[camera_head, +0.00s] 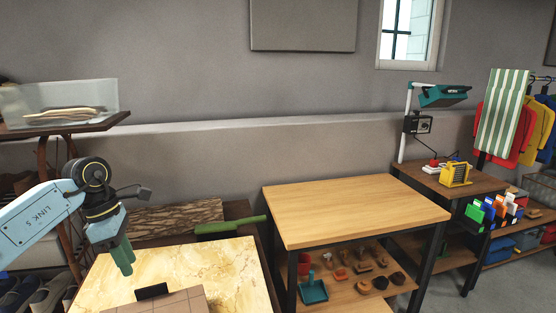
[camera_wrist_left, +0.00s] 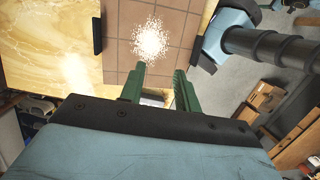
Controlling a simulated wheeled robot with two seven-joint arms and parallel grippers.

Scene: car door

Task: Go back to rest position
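My left gripper (camera_head: 123,258) hangs fingers down over the left part of the marble-topped table in the head view. In the left wrist view, its two green fingers (camera_wrist_left: 160,76) stand apart with nothing held between them. They point toward a brown tiled board (camera_wrist_left: 118,52) with a patch of white grains (camera_wrist_left: 150,41) on it. The board (camera_head: 183,303) also shows at the bottom of the head view with a black handle (camera_head: 152,291). A blue-grey and black arm part shows at the upper right of the left wrist view. My right gripper cannot be made out.
The marble tabletop (camera_head: 215,265) has bare room right of the board. A green rolling pin or similar tool (camera_head: 230,227) lies behind it. A bare wooden table (camera_head: 350,205) stands to the right. A shelf with a clear bin (camera_head: 60,104) is at left.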

